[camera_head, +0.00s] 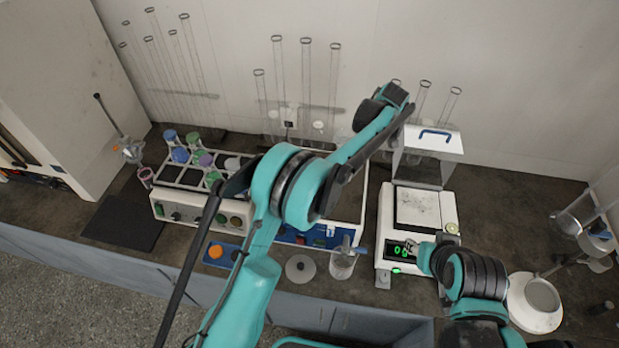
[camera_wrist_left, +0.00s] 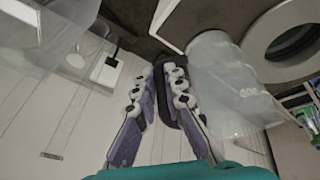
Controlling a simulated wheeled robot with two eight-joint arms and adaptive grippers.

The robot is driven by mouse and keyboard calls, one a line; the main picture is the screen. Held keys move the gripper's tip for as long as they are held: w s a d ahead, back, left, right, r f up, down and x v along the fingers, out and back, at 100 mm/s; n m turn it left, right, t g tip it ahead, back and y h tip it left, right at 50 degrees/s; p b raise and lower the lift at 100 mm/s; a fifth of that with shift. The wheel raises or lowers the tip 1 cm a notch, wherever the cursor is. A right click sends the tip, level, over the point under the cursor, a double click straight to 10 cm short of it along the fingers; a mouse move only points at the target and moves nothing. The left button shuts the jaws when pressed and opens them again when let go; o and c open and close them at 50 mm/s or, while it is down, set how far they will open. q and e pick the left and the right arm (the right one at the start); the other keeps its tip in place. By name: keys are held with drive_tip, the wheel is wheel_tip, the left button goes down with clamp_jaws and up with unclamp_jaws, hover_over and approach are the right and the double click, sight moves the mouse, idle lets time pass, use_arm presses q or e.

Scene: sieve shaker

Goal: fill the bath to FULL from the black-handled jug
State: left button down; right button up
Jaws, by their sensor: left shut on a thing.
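In the left wrist view my left gripper (camera_wrist_left: 158,78) is shut on the black handle of a clear jug (camera_wrist_left: 222,80), whose body lies to the right of the fingers. In the head view my left arm hides this gripper and most of the jug. The bath is the white-walled box with a blue front panel (camera_head: 302,236), partly covered by my left arm. Its water level and any FULL mark cannot be made out. My right gripper (camera_head: 411,245) is by the balance's display; its fingers are too small to read.
A balance (camera_head: 417,208) with a lit green display stands right of the bath. A blue-handled clear jug (camera_head: 342,266) and a grey round lid (camera_head: 300,268) are at the front edge. A rack of coloured-capped bottles (camera_head: 183,178) stands left. Glass cylinders (camera_head: 306,75) line the wall.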

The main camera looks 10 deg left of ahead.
use_arm(q)
drive_tip(key=shift+s+a+t+h, duration=0.1)
drive_tip(key=shift+a+t+h, duration=0.2)
drive_tip(key=shift+a+h, duration=0.1)
drive_tip(key=shift+s+a+r, duration=0.1)
drive_tip(key=shift+s, duration=0.05)
drive_tip(key=shift+s+a+r+n+t+h, duration=0.2)
drive_tip(key=shift+s+a+r+t+h, duration=0.1)
drive_tip(key=shift+r+h, duration=0.15)
drive_tip(key=shift+s+a+r+n+t+h, duration=0.2)
drive_tip(key=shift+a+r+t+h, duration=0.15)
drive_tip(key=shift+r, duration=0.15)
drive_tip(key=shift+r, duration=0.1)
drive_tip(key=shift+s+a+h, duration=0.15)
drive_tip(key=shift+a+h, duration=0.1)
drive_tip(key=shift+h, duration=0.05)
drive_tip(key=shift+s+a+t+b, duration=0.2)
drive_tip(key=shift+a+t+b, duration=0.05)
drive_tip(key=shift+t+b, duration=0.1)
